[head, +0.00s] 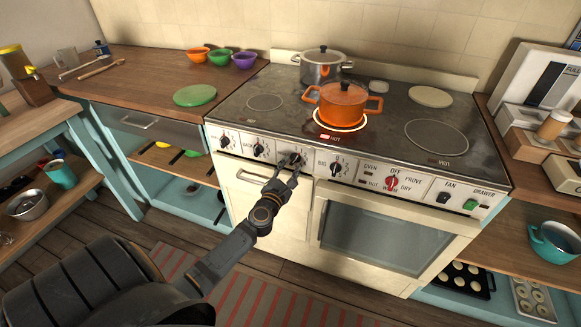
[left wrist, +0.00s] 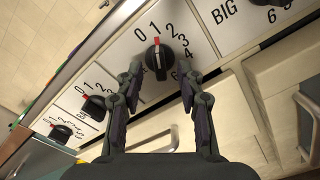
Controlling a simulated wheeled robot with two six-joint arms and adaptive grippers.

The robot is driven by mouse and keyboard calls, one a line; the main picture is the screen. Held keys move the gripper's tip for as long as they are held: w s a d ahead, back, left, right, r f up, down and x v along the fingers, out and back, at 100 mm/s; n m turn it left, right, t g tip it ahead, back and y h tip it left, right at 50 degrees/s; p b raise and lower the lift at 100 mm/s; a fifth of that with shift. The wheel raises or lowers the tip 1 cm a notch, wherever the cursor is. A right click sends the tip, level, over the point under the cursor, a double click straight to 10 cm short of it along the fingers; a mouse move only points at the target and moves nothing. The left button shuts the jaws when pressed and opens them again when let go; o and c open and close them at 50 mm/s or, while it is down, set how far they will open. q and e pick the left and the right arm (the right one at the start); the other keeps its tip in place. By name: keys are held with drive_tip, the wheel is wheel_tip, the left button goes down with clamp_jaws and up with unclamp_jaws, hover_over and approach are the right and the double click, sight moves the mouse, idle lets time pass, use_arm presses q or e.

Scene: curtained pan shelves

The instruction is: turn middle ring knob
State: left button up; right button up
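The knob in front of my left gripper (head: 290,170) is a black stove knob (left wrist: 158,62) on the white front panel, in the middle of the row of ring knobs. In the left wrist view its red mark points at about 1 on a dial numbered from 0 upward. My left gripper (left wrist: 161,82) is open, with one dark finger on each side of the knob's lower part. I cannot tell whether the fingers touch it. In the head view the gripper partly covers this knob. My right gripper is not in view.
Other ring knobs (head: 258,150) and (head: 336,168) sit on either side, with a red oven knob (head: 391,183) farther right. An orange pot (head: 342,107) stands on a glowing ring, and a steel pot (head: 322,68) behind it. The oven door (head: 375,235) is shut below.

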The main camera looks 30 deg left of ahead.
use_arm(q)
drive_tip(key=shift+s, duration=0.1)
drive_tip(key=shift+v, duration=2.95)
